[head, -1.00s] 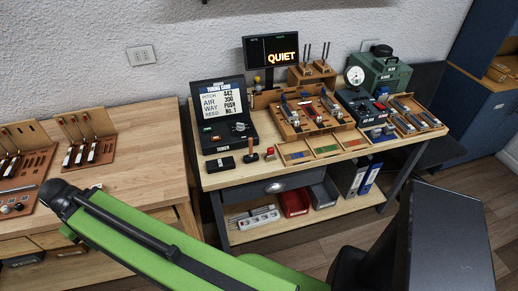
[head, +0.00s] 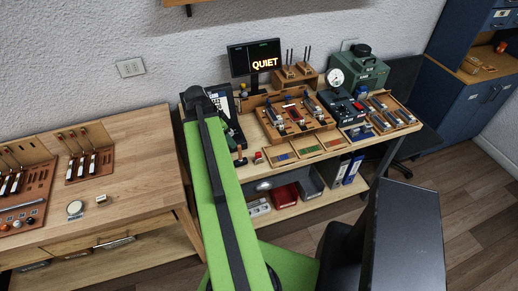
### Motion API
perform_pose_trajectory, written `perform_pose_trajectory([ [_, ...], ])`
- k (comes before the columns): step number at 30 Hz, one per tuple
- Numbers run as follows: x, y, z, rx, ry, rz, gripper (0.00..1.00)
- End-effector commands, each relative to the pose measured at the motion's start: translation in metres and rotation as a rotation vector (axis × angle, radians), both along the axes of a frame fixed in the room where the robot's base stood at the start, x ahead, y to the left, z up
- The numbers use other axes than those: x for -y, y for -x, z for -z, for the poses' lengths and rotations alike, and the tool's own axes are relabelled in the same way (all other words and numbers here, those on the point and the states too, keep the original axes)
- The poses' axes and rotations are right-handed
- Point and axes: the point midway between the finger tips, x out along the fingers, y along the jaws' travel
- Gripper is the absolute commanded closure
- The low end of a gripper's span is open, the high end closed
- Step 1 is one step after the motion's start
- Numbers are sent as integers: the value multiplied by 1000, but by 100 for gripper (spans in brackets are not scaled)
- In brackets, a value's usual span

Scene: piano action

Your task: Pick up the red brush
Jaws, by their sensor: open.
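I cannot clearly make out the red brush. A small red-topped object (head: 258,157) stands near the front edge of the workbench, but it is too small to identify. Another small red piece (head: 289,106) lies in the wooden tray (head: 318,130) on the bench. My green arm rises across the middle of the head view, and its black joint covers the left part of the bench. My gripper is not in view.
A lit "QUIET" screen (head: 255,58) stands at the back of the bench, with a green case (head: 358,72) to its right. A wooden table (head: 125,190) holds tool racks at left. A red bin (head: 285,194) sits on the lower shelf. Floor shows at right.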

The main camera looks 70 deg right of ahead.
Motion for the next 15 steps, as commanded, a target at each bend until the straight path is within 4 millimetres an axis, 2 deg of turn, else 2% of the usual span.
perform_pose_trajectory([
  [1,13,21,-11,4,19,81,56],
  [4,27,45,-15,8,49,181,56],
  [10,31,52,-10,9,57,209,56],
  [15,36,57,14,9,57,209,56],
])
